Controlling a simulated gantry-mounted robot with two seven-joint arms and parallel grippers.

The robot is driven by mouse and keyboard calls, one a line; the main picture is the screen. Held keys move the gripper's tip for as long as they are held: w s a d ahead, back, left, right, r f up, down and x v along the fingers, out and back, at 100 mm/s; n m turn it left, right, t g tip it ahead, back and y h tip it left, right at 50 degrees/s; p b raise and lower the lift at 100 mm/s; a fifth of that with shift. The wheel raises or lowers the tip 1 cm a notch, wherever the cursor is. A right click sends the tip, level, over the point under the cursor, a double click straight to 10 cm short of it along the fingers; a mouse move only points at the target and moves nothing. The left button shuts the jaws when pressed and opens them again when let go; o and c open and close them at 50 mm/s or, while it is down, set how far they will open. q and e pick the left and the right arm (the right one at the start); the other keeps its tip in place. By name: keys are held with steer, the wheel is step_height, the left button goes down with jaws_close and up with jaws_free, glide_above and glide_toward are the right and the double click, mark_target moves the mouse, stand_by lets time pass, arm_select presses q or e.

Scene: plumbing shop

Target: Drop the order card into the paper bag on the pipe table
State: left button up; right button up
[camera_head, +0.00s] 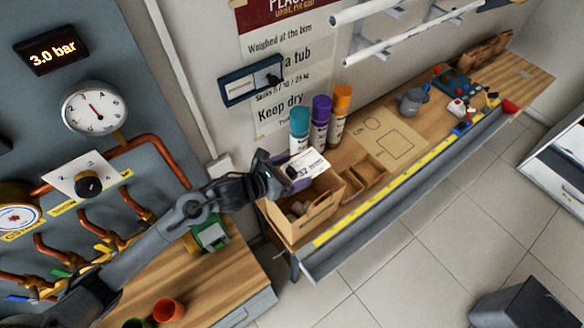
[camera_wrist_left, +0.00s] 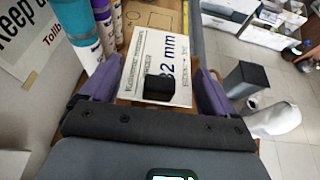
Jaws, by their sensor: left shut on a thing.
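The order card (camera_head: 312,160) is white with dark print, and "32 mm" can be read on it in the left wrist view (camera_wrist_left: 150,56). A black block (camera_wrist_left: 160,88) shows at the card's near edge, between the fingers. My left gripper (camera_head: 288,172) is shut on the card and holds it above the paper bag (camera_head: 312,222). The brown bag stands open at the near left end of the pipe table (camera_head: 400,125), with some contents showing inside. My right gripper is not in view.
Teal, purple and orange-capped cans (camera_head: 320,122) stand close behind the bag. A small open wooden box (camera_head: 368,172) sits right of it. A grey jug (camera_head: 412,100) and several small parts lie farther along. A yellow rule (camera_head: 400,185) runs along the front edge.

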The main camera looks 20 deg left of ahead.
arm_select(q)
steer(key=shift+f, duration=0.15)
steer(key=o, duration=0.8)
steer(key=shift+c, duration=0.2)
steer(key=b+v, duration=0.2)
steer(key=v, duration=0.8)
steer(key=shift+s+a, duration=0.25)
steer(key=shift+s, duration=0.05)
